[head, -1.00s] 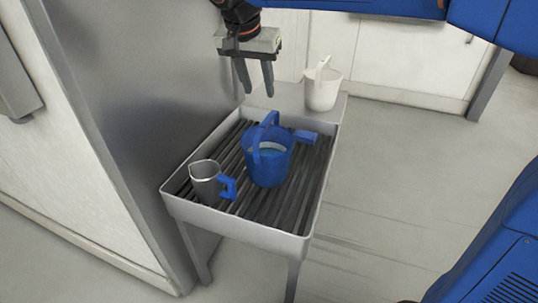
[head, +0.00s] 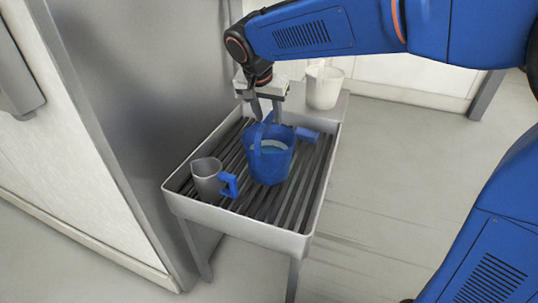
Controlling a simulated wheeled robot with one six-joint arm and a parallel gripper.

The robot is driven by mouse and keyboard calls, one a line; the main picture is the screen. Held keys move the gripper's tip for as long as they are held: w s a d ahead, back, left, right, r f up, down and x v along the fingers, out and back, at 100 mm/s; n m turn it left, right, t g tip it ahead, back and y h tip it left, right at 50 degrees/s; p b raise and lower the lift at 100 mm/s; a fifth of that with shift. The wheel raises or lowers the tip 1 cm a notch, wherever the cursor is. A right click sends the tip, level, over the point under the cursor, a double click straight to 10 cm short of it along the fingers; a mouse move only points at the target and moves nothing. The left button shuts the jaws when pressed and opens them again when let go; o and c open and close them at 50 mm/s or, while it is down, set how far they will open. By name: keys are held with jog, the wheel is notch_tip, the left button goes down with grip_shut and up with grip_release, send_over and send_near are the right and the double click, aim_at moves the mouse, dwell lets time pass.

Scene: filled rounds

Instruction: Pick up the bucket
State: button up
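The blue bucket (head: 270,165) stands upright on the slatted rack, with pale liquid showing inside. Its raised handle arches over the top, and a blue stub (head: 306,134) shows at its upper right. My gripper (head: 267,116) points down just above the bucket, its two fingers apart. The fingertips are close to the top of the handle, one to each side of it in this view. I cannot tell whether they touch it.
A grey metal jug (head: 207,178) with a blue handle stands left of the bucket. A white container (head: 323,88) stands on the flat end of the stand behind. The tray rim (head: 250,226) surrounds the rack. A grey cabinet wall (head: 150,110) is close on the left.

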jog(key=shift+x, duration=0.9)
grip_shut()
dwell(0.8)
